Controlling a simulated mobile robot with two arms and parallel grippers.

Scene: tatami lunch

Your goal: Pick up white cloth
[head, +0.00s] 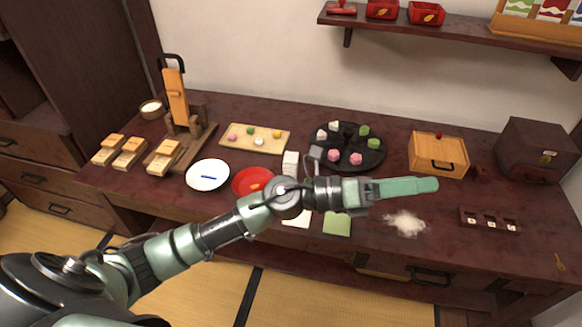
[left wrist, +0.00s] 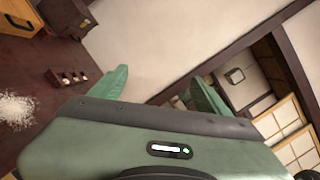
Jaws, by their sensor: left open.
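A flat white square (head: 296,218), likely the white cloth, lies near the front edge of the table, partly hidden behind my left arm. A green square (head: 337,224) lies just right of it. My left gripper (head: 428,186) is above the table, to the right of both squares, and points right. In the left wrist view the two fingers of the left gripper (left wrist: 160,90) stand apart with nothing between them. The cloth does not show in that view. My right gripper is not in view.
White powder (head: 405,222) lies below the gripper. A small dark rack (head: 489,220) is to its right. A black round tray (head: 374,158) of sweets, a wooden box (head: 438,154), a red plate (head: 243,181) and a white plate (head: 207,175) stand around. A wall shelf (head: 470,33) is above.

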